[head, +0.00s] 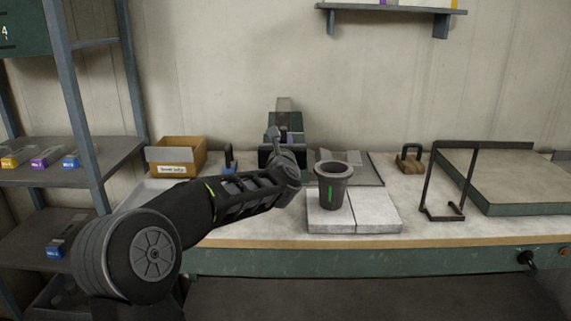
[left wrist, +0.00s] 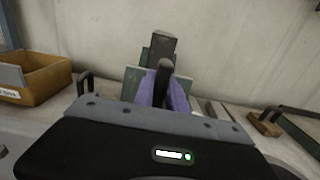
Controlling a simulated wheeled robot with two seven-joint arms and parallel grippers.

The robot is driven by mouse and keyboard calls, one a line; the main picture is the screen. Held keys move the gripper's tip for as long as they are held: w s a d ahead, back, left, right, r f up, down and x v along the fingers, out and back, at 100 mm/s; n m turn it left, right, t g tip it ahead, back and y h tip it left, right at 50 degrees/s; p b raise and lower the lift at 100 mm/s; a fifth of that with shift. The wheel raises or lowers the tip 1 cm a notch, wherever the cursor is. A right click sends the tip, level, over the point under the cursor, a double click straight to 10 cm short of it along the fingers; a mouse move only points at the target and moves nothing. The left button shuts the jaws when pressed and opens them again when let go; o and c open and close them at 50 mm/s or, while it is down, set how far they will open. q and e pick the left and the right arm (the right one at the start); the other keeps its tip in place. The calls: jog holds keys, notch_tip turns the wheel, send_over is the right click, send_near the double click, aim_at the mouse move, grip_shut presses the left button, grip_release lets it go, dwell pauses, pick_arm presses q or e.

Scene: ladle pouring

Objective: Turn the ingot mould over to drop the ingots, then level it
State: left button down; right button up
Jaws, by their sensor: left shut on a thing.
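My left gripper (head: 281,141) is at the back middle of the bench, beyond the end of my outstretched arm. In the left wrist view its purple fingers (left wrist: 164,92) are shut on a dark upright handle (left wrist: 164,69), which I take to be the ingot mould's. My arm and wrist hide much of the mould, so its tilt and any ingots in it cannot be told. A grey-brown block and green plates (left wrist: 161,45) show behind the handle; I cannot tell whether they join it. My right gripper is not in view.
A dark crucible (head: 333,187) stands upright on pale tiles (head: 377,212). Behind it lies a flat grey plate (head: 368,177). A dark wire stand (head: 430,190) and a green-edged slab (head: 510,185) are at right. A cardboard box (head: 178,155) is at left.

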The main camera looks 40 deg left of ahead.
pick_arm(q)
jog(key=n+b, duration=0.2)
jog(key=b, duration=0.1)
jog(key=n+b, duration=0.2)
jog(key=b, duration=0.2)
jog(key=shift+f+n, duration=0.3)
jog(key=shift+f, duration=0.1)
jog(key=n+b, duration=0.4)
jog(key=b, duration=0.1)
jog(key=n+b, duration=0.5)
jog(key=shift+s+a, duration=0.15)
jog(key=n+b, duration=0.2)
jog(key=n, duration=0.1)
jog(key=shift+b, duration=0.3)
jog(key=shift+n+b, duration=0.4)
jog(key=shift+n, duration=0.4)
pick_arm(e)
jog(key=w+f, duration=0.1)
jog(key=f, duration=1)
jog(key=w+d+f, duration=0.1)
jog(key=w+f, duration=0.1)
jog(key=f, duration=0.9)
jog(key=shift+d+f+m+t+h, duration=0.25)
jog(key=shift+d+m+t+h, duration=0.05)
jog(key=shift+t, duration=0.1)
pick_arm(q)
jog(key=shift+r, duration=0.1)
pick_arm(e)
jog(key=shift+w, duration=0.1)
